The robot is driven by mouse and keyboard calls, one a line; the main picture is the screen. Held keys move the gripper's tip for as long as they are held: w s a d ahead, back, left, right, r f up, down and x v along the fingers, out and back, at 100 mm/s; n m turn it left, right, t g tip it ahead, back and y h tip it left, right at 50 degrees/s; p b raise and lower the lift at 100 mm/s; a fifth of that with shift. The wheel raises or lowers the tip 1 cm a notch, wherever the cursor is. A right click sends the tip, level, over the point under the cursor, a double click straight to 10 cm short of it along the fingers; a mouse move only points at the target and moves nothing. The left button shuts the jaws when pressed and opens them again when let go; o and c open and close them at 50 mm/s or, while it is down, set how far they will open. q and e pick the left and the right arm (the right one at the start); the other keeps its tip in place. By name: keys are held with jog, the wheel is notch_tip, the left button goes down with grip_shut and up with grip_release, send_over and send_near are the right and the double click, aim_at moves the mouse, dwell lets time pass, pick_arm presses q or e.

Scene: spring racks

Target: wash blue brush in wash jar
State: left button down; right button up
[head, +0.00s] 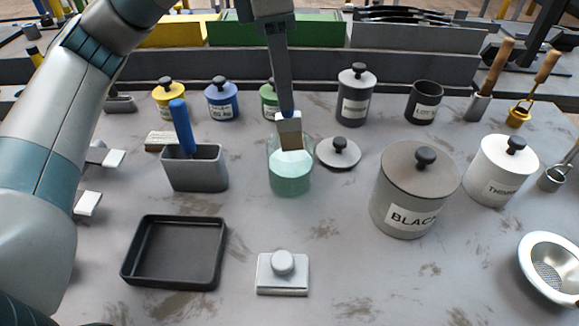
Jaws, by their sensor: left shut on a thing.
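The wash jar (290,182) is a clear jar with pale green liquid, standing mid-table. My left gripper (284,105) points straight down above it and is shut on the blue brush. A second blue handle (182,127) stands in a grey holder (195,170) to the left. My right gripper is not in view.
A grey lid (338,155) lies just right of the jar. A large canister (410,200) and a white canister (500,175) stand farther right. A black tray (176,285) and a white block with a knob (282,275) lie in front. Small lidded pots stand behind.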

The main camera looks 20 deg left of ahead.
pick_arm(q)
jog(key=shift+r+p, duration=1.9)
jog(key=shift+r, duration=1)
